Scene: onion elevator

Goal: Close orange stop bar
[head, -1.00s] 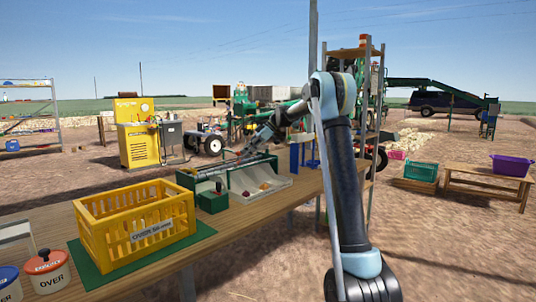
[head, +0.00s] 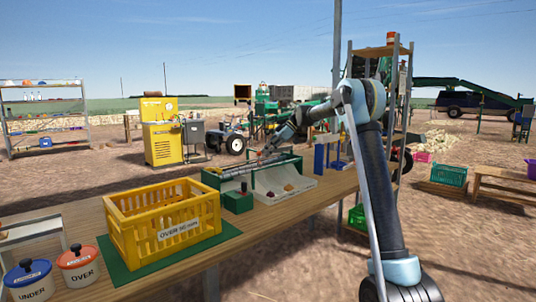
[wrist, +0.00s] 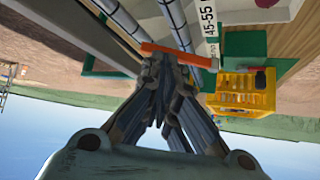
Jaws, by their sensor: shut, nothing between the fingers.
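The orange stop bar (wrist: 192,58) shows in the wrist view, lying across the lower ends of two silver rollers (wrist: 178,25). My gripper (wrist: 168,62) is shut and empty, with its fingertips right at the bar's middle. I cannot tell whether they touch it. In the head view my gripper (head: 270,148) reaches over the green and white sorting unit (head: 290,191) on the bench.
A yellow crate (head: 165,222) stands on a green mat at the bench's left part. Red-lidded (head: 80,262) and blue-lidded (head: 29,282) tins stand near it. Blue posts (head: 320,158) stand right of the sorting unit, with a tall shelf (head: 400,110) behind my arm.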

